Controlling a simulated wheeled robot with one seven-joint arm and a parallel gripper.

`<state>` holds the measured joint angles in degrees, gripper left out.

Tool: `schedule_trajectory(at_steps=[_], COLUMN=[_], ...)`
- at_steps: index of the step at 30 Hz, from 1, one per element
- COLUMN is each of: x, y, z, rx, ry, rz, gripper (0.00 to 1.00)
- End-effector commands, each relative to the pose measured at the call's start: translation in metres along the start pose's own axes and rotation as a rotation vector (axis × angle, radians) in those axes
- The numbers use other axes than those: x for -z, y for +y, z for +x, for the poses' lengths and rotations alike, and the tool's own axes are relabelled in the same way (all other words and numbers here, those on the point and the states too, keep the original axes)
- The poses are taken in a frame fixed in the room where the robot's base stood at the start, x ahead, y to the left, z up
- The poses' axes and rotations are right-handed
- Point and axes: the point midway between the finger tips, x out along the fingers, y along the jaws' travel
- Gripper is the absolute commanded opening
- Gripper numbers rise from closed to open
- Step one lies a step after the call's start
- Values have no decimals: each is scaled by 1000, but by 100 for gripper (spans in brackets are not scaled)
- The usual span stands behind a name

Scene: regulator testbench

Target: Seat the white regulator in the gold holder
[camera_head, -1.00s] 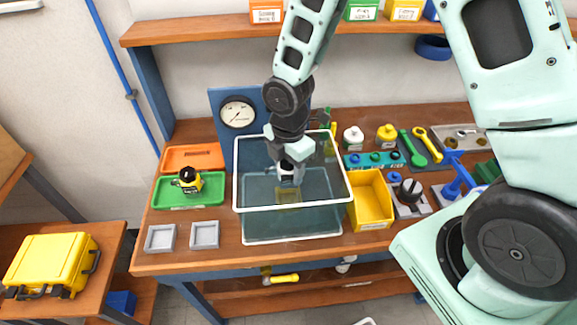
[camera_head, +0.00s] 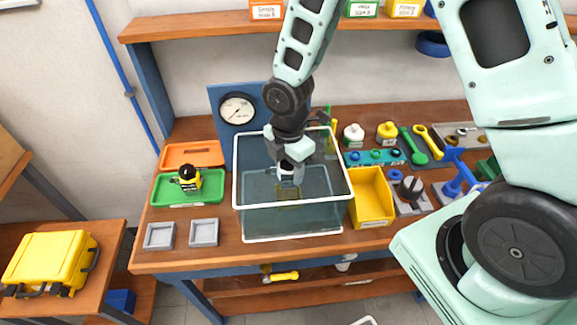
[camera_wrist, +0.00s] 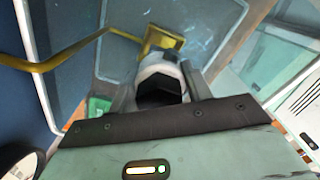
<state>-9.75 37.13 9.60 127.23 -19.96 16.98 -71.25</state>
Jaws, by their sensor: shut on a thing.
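The white regulator (camera_wrist: 160,72) with a black top sits between the two fingers of my gripper (camera_wrist: 158,88) in the wrist view. My gripper is shut on it. In the head view my gripper (camera_head: 289,178) reaches down inside the glass tank (camera_head: 292,237), and the regulator is small and hard to make out there. The gold holder (camera_wrist: 161,37) shows just beyond the regulator in the wrist view, partly hidden by it. It also shows dimly low in the tank in the head view (camera_head: 288,194). I cannot tell whether regulator and holder touch.
The tank walls stand close around my gripper. A blue panel with a gauge (camera_head: 237,111) stands behind. A yellow bin (camera_head: 371,205) stands right of the tank. A yellow bar (camera_wrist: 55,62) crosses the wrist view.

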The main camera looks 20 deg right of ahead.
Motion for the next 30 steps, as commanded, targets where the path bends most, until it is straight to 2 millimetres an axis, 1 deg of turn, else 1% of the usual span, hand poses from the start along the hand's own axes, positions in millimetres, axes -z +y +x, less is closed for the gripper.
schedule_trajectory(at_steps=[13,30], x=[0,0], y=[0,0], z=[9,10], rx=[-1,-1], ry=[0,0], rz=[1,1], gripper=[9,9])
